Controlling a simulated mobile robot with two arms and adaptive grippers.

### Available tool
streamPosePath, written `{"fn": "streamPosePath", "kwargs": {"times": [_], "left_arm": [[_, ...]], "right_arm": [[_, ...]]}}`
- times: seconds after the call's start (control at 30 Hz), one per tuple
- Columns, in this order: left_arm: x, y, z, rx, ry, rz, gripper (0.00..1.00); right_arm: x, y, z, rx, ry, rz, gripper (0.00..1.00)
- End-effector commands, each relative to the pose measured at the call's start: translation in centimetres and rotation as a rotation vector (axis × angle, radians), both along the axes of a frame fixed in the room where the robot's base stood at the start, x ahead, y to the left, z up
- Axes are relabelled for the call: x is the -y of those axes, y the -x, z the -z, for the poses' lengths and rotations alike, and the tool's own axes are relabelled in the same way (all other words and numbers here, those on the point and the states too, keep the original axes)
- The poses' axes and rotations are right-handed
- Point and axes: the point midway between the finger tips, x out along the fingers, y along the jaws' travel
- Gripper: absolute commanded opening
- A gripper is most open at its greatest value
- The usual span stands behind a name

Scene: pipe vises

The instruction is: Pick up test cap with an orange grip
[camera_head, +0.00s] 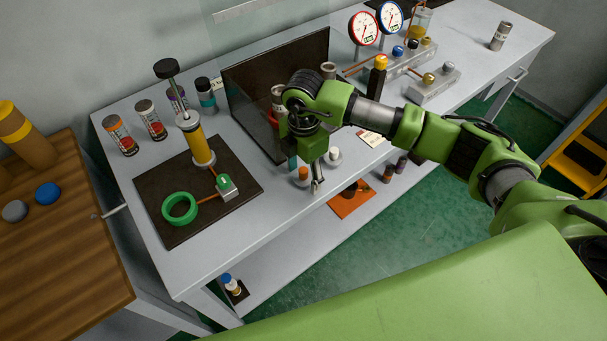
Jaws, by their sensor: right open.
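A small cap with an orange grip (303,173) stands on the light grey bench top near its front edge, just left of my right gripper. My right gripper (317,185) points down beside the cap, close to the bench's front edge. Its fingers are open and look empty; whether they touch the cap cannot be told. A similar cap with a white grip (334,153) stands to the right, partly behind the gripper. My left gripper is not in view.
A dark mat (170,225) at the left holds a yellow pump and a green ring (180,208). Gauges (364,28) and valve blocks (433,84) stand at the right.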

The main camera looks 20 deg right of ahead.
Motion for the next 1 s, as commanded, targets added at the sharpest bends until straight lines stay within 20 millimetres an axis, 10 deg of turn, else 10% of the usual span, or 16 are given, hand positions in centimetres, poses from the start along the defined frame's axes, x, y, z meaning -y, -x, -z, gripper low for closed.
{"fn": "streamPosePath", "kwargs": {"times": [0.17,0.33,1.0], "left_arm": [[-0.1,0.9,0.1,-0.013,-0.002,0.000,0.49],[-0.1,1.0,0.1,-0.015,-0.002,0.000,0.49],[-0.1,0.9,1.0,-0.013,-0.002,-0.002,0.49]], "right_arm": [[0.0,0.0,0.0,0.000,0.000,-0.001,0.55],[0.0,0.0,0.0,0.000,0.000,-0.001,0.11],[0.1,0.1,-3.4,0.005,-0.002,-0.002,0.10]]}}
